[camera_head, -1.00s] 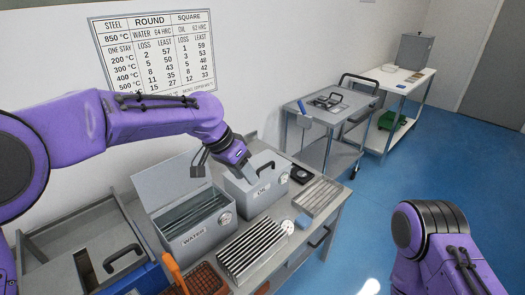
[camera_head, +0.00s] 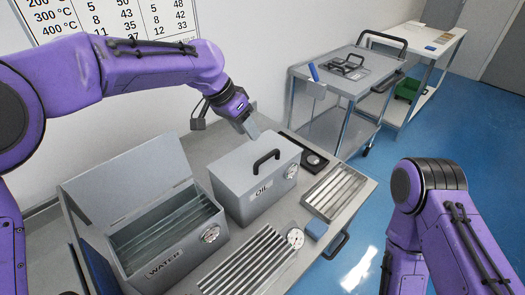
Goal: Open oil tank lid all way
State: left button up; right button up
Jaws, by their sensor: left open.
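The oil tank (camera_head: 245,203) is a grey metal box labelled "OIL" on the bench, with a round dial on its front. Its lid (camera_head: 238,163) lies shut on top, with a dark handle (camera_head: 266,160) standing up from it. My left gripper (camera_head: 251,130) is above the back edge of the tank, behind the handle, and looks empty. It is apart from the handle; whether it touches the lid I cannot tell. My right arm (camera_head: 435,215) is at the right, and its gripper is out of view.
The water tank (camera_head: 168,262) stands left of the oil tank with its lid (camera_head: 128,187) raised. Metal racks (camera_head: 245,264) lie in front, and a slatted tray (camera_head: 340,191) lies to the right. A grey cart (camera_head: 352,82) stands behind. Blue floor is free at the right.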

pick_arm(q)
jog(key=x, duration=1)
jog(key=shift+w+d+f, duration=0.1)
jog(key=shift+f, duration=0.25)
jog(key=shift+r, duration=0.1)
grip_shut()
